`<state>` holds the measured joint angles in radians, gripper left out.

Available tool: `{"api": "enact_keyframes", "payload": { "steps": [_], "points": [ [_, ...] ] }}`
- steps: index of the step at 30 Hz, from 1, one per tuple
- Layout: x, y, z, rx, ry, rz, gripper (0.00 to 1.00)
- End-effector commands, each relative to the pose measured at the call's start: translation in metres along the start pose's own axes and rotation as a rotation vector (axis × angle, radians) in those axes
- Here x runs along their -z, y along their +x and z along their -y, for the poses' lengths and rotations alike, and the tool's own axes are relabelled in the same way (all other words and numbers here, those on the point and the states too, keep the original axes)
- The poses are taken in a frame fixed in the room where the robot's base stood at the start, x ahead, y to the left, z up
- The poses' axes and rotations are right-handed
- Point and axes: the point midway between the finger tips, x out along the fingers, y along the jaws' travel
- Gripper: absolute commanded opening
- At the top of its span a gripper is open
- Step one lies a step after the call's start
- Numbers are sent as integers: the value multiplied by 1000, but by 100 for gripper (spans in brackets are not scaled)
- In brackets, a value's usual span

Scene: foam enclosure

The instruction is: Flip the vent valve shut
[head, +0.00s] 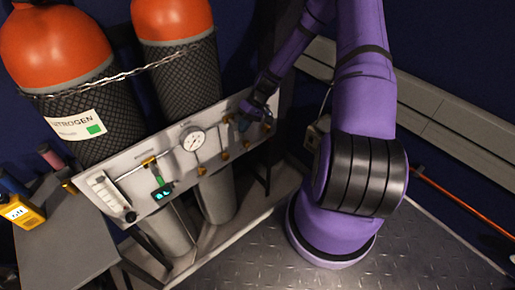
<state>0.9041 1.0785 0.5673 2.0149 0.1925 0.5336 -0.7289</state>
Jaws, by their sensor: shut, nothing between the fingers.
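A pale metal gas panel (190,165) runs across the front of two orange-topped cylinders. It carries a round white gauge (193,139), pipes and several brass fittings. My gripper (243,122) is at the right end of the panel, close to its face, among the brass fittings there. It looks small and dark, and the fingers are shut with nothing held. The vent valve is not clearly readable; a fitting beside the gripper may be it, partly hidden by the gripper. I cannot tell whether the gripper touches it, or how its handle stands.
The nitrogen cylinder (62,60) and a second cylinder (176,40) stand behind the panel, with a chain across them. A grey bench (68,250) at left holds a yellow meter (22,213). An orange hose (455,200) lies at right. The tread-plate floor (255,262) in front is bare.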

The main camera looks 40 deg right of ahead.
Motion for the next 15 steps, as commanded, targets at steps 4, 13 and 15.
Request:
{"api": "enact_keyframes", "payload": {
  "steps": [4, 13, 15],
  "points": [
    [-30, 1, 11, 4, 3, 4, 0],
    [-91, 8, 28, 5, 4, 4, 0],
    [-105, 9, 32, 4, 3, 3, 0]
  ]
}}
